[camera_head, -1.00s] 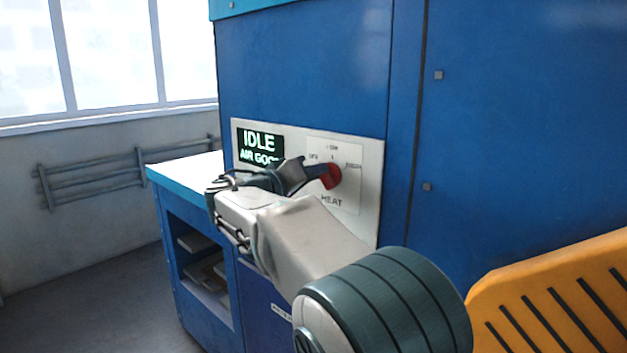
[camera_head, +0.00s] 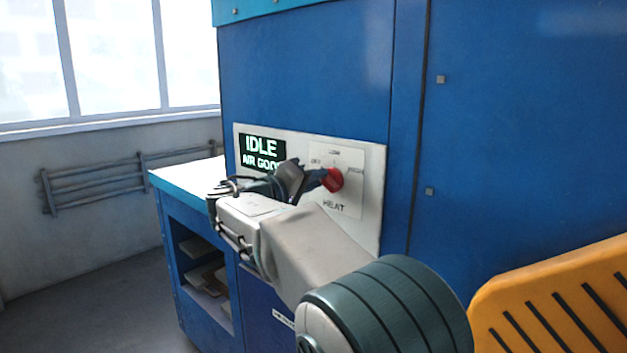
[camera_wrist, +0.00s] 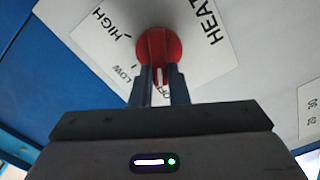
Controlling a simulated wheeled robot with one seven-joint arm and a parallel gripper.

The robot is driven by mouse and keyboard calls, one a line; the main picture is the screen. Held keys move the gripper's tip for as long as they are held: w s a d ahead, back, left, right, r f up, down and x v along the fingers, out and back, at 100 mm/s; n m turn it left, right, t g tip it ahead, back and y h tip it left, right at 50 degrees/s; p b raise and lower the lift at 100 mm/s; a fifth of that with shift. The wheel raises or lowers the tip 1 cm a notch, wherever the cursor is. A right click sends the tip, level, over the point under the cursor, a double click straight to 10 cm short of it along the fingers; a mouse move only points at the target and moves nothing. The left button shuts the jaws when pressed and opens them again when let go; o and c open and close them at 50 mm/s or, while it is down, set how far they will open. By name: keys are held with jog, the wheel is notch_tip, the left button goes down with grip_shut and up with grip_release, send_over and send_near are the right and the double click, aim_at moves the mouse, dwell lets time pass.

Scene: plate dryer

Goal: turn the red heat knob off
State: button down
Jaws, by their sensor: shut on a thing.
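The red heat knob (camera_head: 334,180) sits on a white panel plate (camera_head: 352,205) marked OFF, LOW, HIGH and HEAT. In the wrist view the knob (camera_wrist: 158,47) has a white pointer mark between my fingers, directed down toward the OFF label, which my fingers partly cover. The LOW and HIGH labels lie to the left of the pointer there. My gripper (camera_wrist: 160,76) is shut on the knob, one finger on each side of its grip. In the head view my gripper (camera_head: 321,180) reaches the knob from the left and hides part of it.
A display (camera_head: 262,152) left of the knob reads IDLE and AIR GOOD, partly hidden by my gripper. The blue machine body (camera_head: 305,75) rises behind. A light-topped blue cabinet (camera_head: 195,173) stands to the left. An orange slotted part (camera_head: 560,300) is at lower right.

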jog(key=c, duration=1.4)
grip_release()
jog(key=shift+a, duration=0.1)
jog(key=b+v, duration=0.2)
jog(key=v, duration=1.1)
jog(key=shift+s+a, duration=0.25)
jog(key=shift+s, duration=0.05)
jog(key=s+d+f+g+y+p, duration=0.1)
jog(key=d+f+g, duration=0.35)
jog(key=d, duration=0.55)
jog(key=s+d+f+g+y+p, duration=0.1)
jog(key=d+f+g+y, duration=0.15)
jog(key=d+f, duration=0.55)
jog(key=s+d+f+m+g+y, duration=0.1)
jog(key=s+d+f+y, duration=0.1)
jog(key=s, duration=0.4)
jog(key=s+d+f+m+g+y+p, duration=0.1)
jog(key=s+d+f+m+g+y, duration=0.1)
jog(key=s+d+f, duration=0.3)
jog(key=s+d+f+m+g+y+p, duration=0.1)
jog(key=s+d+f+y, duration=0.2)
jog(key=s, duration=0.6)
notch_tip(320, 180, down, 2)
jog(key=shift+s+d+f+m, duration=0.1)
jog(key=shift+s+d+m, duration=0.2)
jog(key=shift+m, duration=0.1)
